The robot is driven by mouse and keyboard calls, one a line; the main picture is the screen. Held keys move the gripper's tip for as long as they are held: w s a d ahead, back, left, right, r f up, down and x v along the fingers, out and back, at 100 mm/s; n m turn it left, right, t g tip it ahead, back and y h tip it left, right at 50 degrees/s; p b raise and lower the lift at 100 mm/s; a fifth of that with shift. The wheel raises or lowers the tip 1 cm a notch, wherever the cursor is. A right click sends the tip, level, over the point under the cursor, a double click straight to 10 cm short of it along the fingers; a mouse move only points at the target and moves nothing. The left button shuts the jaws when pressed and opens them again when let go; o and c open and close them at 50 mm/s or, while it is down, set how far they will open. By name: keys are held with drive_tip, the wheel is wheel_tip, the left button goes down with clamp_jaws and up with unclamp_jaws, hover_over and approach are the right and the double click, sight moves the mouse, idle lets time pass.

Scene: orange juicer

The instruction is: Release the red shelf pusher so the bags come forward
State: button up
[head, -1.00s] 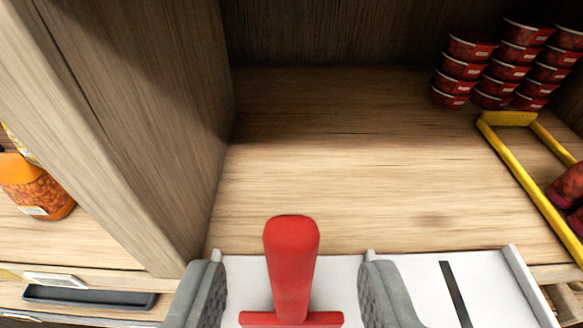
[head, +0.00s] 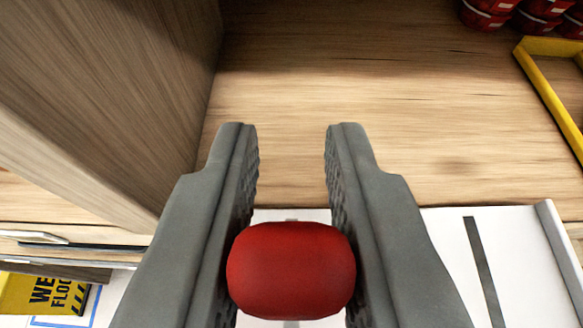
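The red shelf pusher (head: 291,270) shows as a rounded red handle end at the lower middle of the head view. My gripper (head: 292,135) has one grey finger on each side of it. The fingers look closed against its sides, with their tips reaching past it toward the shelf. The pusher's crossbar and lower part are hidden behind the handle end and the fingers. No bags are in view in this lane. The wooden shelf (head: 400,120) beyond the fingertips is bare.
A wooden divider wall (head: 130,110) stands close on the left. A yellow frame (head: 548,95) and stacked red tubs (head: 489,14) are on the right. A white panel (head: 520,240) lies along the front edge. A yellow wet-floor sign (head: 45,292) is at lower left.

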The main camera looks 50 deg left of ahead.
clamp_jaws()
drive_tip(key=shift+d, duration=0.1)
drive_tip(key=s+d, duration=0.1)
drive_tip(key=d, duration=0.1)
drive_tip(key=s+d, duration=0.1)
drive_tip(key=s, duration=0.1)
drive_tip(key=shift+d, duration=0.35)
drive_tip(key=o, duration=0.8)
unclamp_jaws()
drive_tip(key=v, duration=1.7)
drive_tip(key=shift+r, duration=0.2)
